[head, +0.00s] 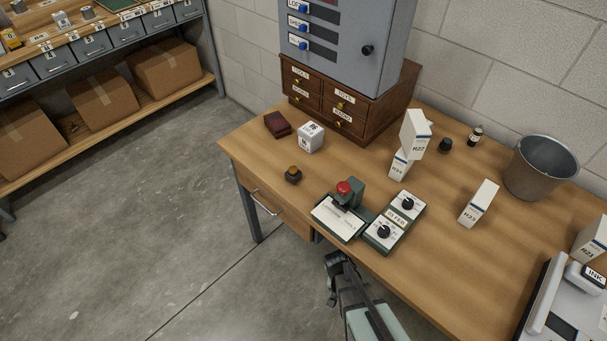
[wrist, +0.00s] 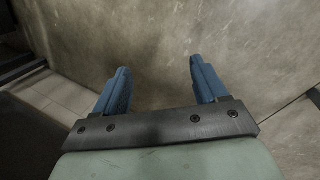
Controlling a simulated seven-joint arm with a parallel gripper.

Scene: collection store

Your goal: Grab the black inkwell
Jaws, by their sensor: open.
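A small, round, black pot (head: 445,146), which looks like the black inkwell, stands on the wooden desk (head: 465,262) toward the back, right of the stacked white boxes. A similar dark pot with an amber-brown top (head: 293,174) stands near the desk's left front. My gripper (head: 333,277) is in front of the desk's front edge, low over the floor and well apart from both pots. In the wrist view its two blue fingers (wrist: 158,68) are spread with nothing between them; only floor shows beyond.
White boxes (head: 414,132), one on another, stand left of the black pot. A white box (head: 479,203), a control box (head: 395,222) and a red-knobbed device (head: 344,190) lie nearer the front.

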